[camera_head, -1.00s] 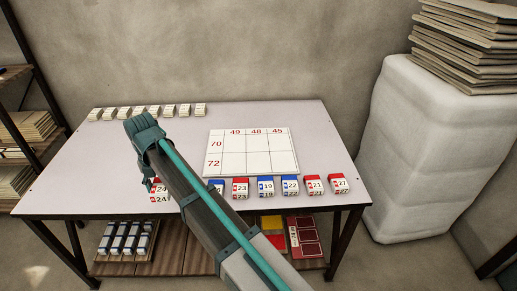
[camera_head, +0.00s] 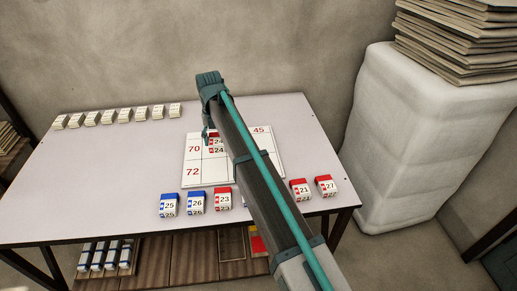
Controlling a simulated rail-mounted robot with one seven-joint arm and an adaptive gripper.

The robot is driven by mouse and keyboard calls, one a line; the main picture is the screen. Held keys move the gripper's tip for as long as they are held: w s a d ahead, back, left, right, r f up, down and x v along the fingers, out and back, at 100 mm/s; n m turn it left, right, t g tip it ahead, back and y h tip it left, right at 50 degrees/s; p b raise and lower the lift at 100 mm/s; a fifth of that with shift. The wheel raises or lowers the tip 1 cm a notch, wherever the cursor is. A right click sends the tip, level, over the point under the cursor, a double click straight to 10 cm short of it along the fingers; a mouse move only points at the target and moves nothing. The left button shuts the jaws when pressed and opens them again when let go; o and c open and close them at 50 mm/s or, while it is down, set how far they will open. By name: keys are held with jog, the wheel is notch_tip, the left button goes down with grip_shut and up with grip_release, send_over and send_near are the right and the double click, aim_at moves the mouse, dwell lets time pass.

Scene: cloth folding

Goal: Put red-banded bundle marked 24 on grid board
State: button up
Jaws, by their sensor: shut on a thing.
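The red-banded bundle marked 24 (camera_head: 217,148) is in my gripper (camera_head: 210,136), over the upper middle part of the white grid board. The gripper is shut on it, and the arm hides part of its right side. The grid board (camera_head: 193,173) lies on the table, with red row labels 70 and 72 at its left and a 45 visible at its top right. My arm crosses the board and hides its other column labels and middle cells. I cannot tell whether the bundle touches the board.
The table (camera_head: 110,180) holds a front row of bundles: blue-banded 25 (camera_head: 169,205) and 26 (camera_head: 196,204), red-banded 23 (camera_head: 223,199), 21 (camera_head: 301,190) and 27 (camera_head: 325,186). Several small pale bundles (camera_head: 125,115) line the back left. A white wrapped block (camera_head: 400,140) stands right.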

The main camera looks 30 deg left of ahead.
jog(key=shift+w+d, duration=0.15)
jog(key=shift+w, duration=0.3)
jog(key=shift+w+a+f+n, duration=0.1)
jog(key=shift+w+a+n, duration=0.1)
jog(key=shift+a+n, duration=0.1)
jog(key=w+a+f+p, duration=0.1)
jog(key=w+a+f, duration=0.1)
jog(key=a, duration=0.1)
jog(key=w+a+f, duration=0.3)
jog(key=w+a+f+p, duration=0.1)
jog(key=w+a+f, duration=0.2)
jog(key=shift+f+p, duration=0.15)
jog(key=shift+p, duration=0.15)
jog(key=shift+w+a+f, duration=0.25)
jog(key=shift+a+f, duration=0.15)
jog(key=shift+f, duration=0.2)
jog(key=shift+f+p, duration=0.65)
jog(key=shift+f, duration=1)
jog(key=shift+f, duration=0.2)
jog(key=o, duration=1.2)
jog(key=shift+c, duration=0.2)
